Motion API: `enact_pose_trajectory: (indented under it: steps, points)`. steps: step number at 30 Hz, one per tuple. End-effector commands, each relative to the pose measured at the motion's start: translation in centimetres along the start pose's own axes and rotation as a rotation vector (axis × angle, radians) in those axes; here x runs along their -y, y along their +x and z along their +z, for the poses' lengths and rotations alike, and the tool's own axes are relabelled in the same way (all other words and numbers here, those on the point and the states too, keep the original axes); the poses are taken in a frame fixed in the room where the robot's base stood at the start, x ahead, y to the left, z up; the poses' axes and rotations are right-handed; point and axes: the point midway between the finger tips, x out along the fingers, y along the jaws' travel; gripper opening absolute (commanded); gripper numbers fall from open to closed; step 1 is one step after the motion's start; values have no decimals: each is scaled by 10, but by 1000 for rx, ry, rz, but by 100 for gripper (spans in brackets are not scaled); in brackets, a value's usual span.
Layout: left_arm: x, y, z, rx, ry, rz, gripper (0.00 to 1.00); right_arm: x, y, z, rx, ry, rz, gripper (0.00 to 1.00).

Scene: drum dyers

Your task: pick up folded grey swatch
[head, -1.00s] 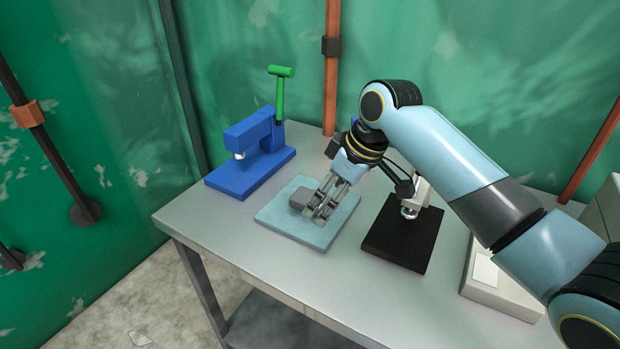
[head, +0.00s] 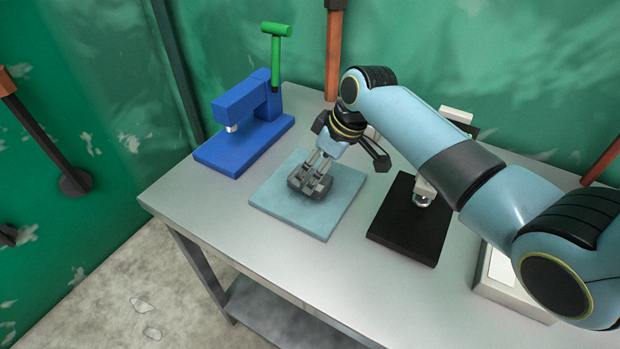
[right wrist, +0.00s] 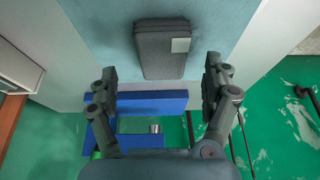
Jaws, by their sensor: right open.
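The folded grey swatch (right wrist: 160,50) lies on a light blue mat (head: 340,208) on the table. In the right wrist view it is a dark grey folded block with a small pale square label, and it lies between and just beyond the two fingers. My right gripper (head: 311,184) is over the mat in the head view and hides most or all of the swatch there. In the right wrist view the right gripper (right wrist: 160,85) is open, with a finger on each side and clear gaps to the swatch. My left gripper is in neither view.
A blue press-like device (head: 243,128) with a green T-handle (head: 276,50) stands left of the mat. A black-based device (head: 405,235) stands close to its right. A pale box (head: 500,285) is farther right. The grey table (head: 215,225) is bare at its front left.

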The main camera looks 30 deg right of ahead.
Motion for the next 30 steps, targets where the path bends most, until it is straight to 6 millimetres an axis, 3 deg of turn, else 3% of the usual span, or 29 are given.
enact_pose_trajectory:
  steps: [7, 15, 28, 30]
  points:
    - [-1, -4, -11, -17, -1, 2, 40, 3, 33, 1, 0, 2, -1, 83]
    - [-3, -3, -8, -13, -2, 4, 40, 3, 36, 1, 0, 1, 0, 83]
    - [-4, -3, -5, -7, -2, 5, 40, 2, 36, 1, 0, 1, 0, 26]
    - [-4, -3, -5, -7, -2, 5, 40, 2, 36, 1, 0, 1, 0, 24]
